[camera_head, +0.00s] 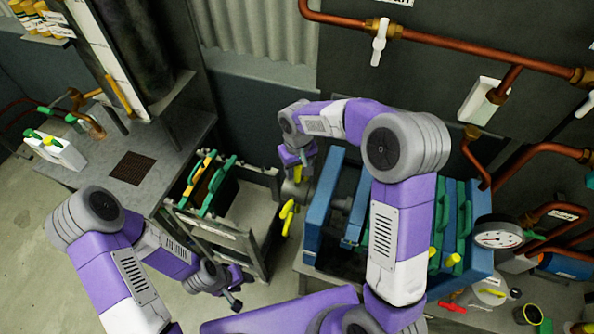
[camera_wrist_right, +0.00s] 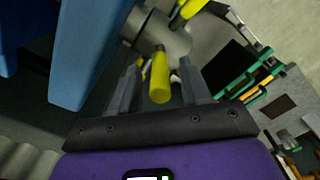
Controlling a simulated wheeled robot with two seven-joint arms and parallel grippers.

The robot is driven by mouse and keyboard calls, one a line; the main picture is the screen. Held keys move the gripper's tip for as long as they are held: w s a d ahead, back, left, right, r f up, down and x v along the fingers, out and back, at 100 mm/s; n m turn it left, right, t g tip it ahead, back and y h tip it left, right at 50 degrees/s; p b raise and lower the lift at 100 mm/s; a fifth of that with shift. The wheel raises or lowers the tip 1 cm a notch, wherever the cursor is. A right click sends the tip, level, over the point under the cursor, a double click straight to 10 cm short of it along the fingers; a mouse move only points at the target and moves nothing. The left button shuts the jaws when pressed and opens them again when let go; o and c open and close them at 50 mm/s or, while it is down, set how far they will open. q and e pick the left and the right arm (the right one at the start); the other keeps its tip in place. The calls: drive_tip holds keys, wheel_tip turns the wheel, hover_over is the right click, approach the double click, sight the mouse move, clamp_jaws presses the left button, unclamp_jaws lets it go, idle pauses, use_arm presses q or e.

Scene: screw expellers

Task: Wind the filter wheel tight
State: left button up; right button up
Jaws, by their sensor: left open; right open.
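The filter wheel is a grey hub (camera_head: 296,193) with yellow handles (camera_head: 288,215) at the left end of the blue filter press (camera_head: 325,205). In the right wrist view the hub (camera_wrist_right: 155,35) shows beyond my fingers. My right gripper (camera_head: 298,172) is at the wheel's upper side. In its wrist view (camera_wrist_right: 161,70) it is open, with one yellow handle (camera_wrist_right: 160,80) between its two fingers; I cannot tell whether they touch it. Another yellow handle (camera_wrist_right: 188,10) is at the top. My left gripper (camera_head: 236,303) is open, low and well away from the wheel.
A metal frame rack (camera_head: 262,235) with green and yellow-handled plates (camera_head: 208,190) stands left of the press. A grey bench (camera_head: 175,150) holds a white canister (camera_head: 55,152). Copper pipes (camera_head: 450,45) run along the back wall. A gauge (camera_head: 498,235) is right of the press.

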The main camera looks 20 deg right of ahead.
sight(296, 191)
drive_tip(key=shift+w+f, duration=0.1)
drive_tip(key=shift+f, duration=1.3)
clamp_jaws()
